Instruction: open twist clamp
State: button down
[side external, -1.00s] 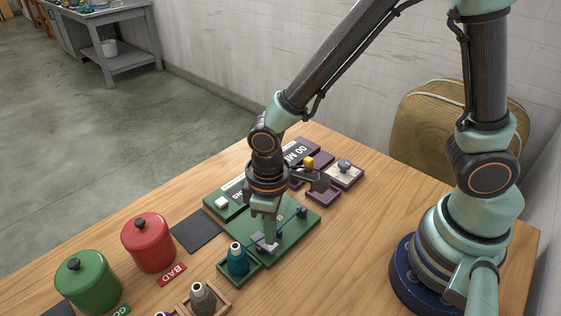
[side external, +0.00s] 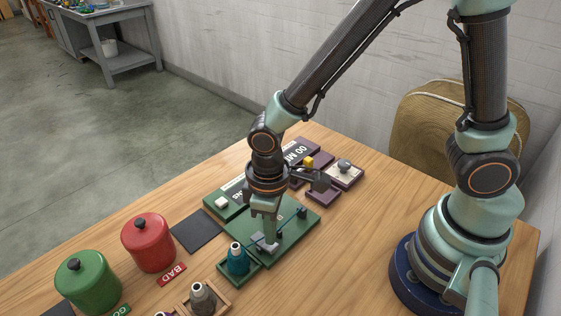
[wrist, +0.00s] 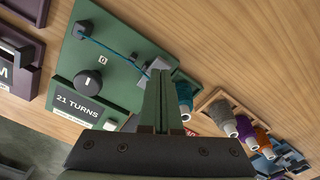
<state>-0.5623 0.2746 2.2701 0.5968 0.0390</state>
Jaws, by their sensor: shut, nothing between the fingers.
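A green board (side external: 296,237) lies on the table below my gripper; it also shows in the wrist view (wrist: 120,50). A small light-grey block, which looks like the twist clamp (wrist: 161,63), sits at the board's edge, partly hidden by my fingers. I cannot tell whether it is open or shut. A teal strand (wrist: 110,49) runs from a dark post (wrist: 84,28) across the board to beside this block. My gripper (side external: 270,246) points down with its fingers shut and empty, its tips at or just above the block. I cannot tell whether they touch it.
A teal skein cone (side external: 237,258) stands in a green holder close beside the board. A grey cone (side external: 203,297) stands in a wooden rack. A red canister (side external: 147,242) and green canister (side external: 87,282) are at the left. A dark knob (wrist: 88,82) and "21 TURNS" panel (wrist: 78,103) are on the board.

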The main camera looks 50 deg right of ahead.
jog(key=shift+f, duration=1.1)
dwell(0.5)
jog(key=shift+r, duration=3.55)
jog(key=w+d+r+m+t, duration=0.1)
jog(key=d+r+m+t, duration=0.4)
jog(key=d+r, duration=0.9)
jog(key=d+m, duration=0.1)
jog(key=d, duration=0.2)
jog(key=shift+d+r+t, duration=0.15)
jog(key=shift+r+t, duration=0.15)
